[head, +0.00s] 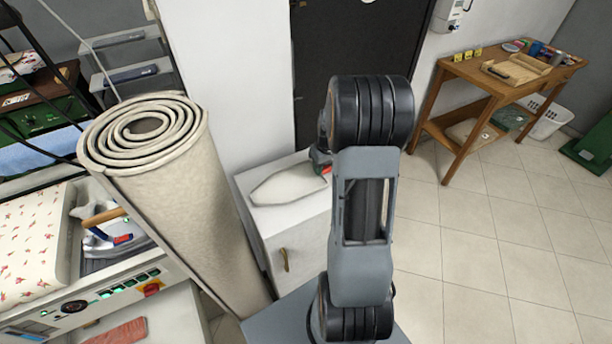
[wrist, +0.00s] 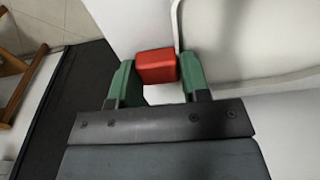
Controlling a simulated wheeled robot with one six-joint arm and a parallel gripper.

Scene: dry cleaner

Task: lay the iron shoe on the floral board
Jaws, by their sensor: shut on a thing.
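The iron shoe (head: 290,186) is a flat, pale, iron-shaped plate with a red tab at its right end. It lies on, or just above, the white cabinet's top; I cannot tell which. My gripper (head: 321,160) is at that right end, partly hidden behind my arm. In the wrist view, the green fingers of my gripper (wrist: 158,70) are shut on the red tab (wrist: 156,66), with the pale shoe (wrist: 250,45) beyond it. The floral board (head: 32,240), white with small red flowers, is at the far left.
A tall rolled beige carpet (head: 185,205) leans between the white cabinet (head: 308,235) and the floral board. An iron (head: 104,226) stands beside the board. A dark door (head: 345,45) is behind. Tiled floor (head: 490,250) is clear to the right, before a wooden table (head: 490,80).

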